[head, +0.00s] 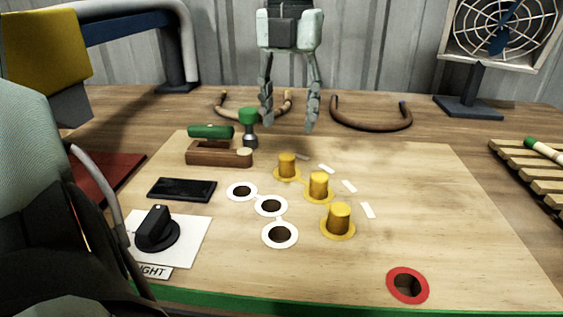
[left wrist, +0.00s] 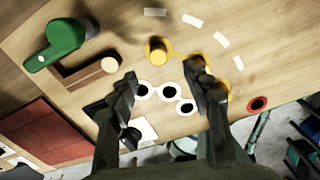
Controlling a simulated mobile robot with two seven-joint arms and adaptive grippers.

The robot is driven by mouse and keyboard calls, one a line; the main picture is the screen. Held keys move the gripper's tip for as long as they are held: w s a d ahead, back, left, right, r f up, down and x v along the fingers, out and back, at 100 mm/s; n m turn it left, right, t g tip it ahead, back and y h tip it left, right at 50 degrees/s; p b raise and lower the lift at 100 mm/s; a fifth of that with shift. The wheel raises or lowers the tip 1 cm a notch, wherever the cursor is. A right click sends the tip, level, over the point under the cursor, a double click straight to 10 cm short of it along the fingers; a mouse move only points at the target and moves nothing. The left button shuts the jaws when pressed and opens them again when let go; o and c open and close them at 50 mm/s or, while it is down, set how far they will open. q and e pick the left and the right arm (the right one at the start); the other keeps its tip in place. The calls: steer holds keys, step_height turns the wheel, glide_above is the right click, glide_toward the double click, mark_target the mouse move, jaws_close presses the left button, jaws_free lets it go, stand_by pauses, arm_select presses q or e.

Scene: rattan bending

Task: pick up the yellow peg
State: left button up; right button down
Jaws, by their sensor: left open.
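Three yellow pegs stand upright in yellow ring seats on the wooden board, in a slanting row: a far one (head: 287,165), a middle one (head: 318,184) and a near one (head: 338,217). My left gripper (head: 289,127) hangs fingers down, high above the board's far part, open and empty. In the left wrist view the far peg (left wrist: 157,51) shows clear beyond the space between the fingertips (left wrist: 160,72). The right-hand finger partly hides the other pegs there. My right gripper is not in view.
Three white-rimmed holes (head: 270,206) lie left of the pegs, and a red-rimmed hole (head: 407,285) near the front. A green-handled wooden clamp (head: 219,153), black slab (head: 182,189) and dial (head: 157,230) stand left. Bent rattan pieces (head: 371,124) lie behind. A slatted rack (head: 535,175) is right.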

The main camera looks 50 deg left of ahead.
mark_target(287, 156)
arm_select(q)
steer(key=shift+f, duration=0.45)
step_height(287, 156, down, 6)
steer(key=shift+a+r+p, duration=0.1)
steer(key=shift+r+p, duration=0.1)
steer(key=shift+p, duration=0.15)
steer(key=shift+f, duration=0.55)
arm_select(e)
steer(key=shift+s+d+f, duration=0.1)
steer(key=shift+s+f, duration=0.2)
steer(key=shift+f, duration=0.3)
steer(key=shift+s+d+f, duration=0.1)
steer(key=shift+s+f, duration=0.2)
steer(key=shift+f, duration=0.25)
arm_select(q)
steer(key=shift+c, duration=0.6)
steer(key=c, duration=1)
steer(key=shift+o, duration=0.2)
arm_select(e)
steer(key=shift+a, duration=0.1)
arm_select(q)
steer(key=shift+r, duration=0.1)
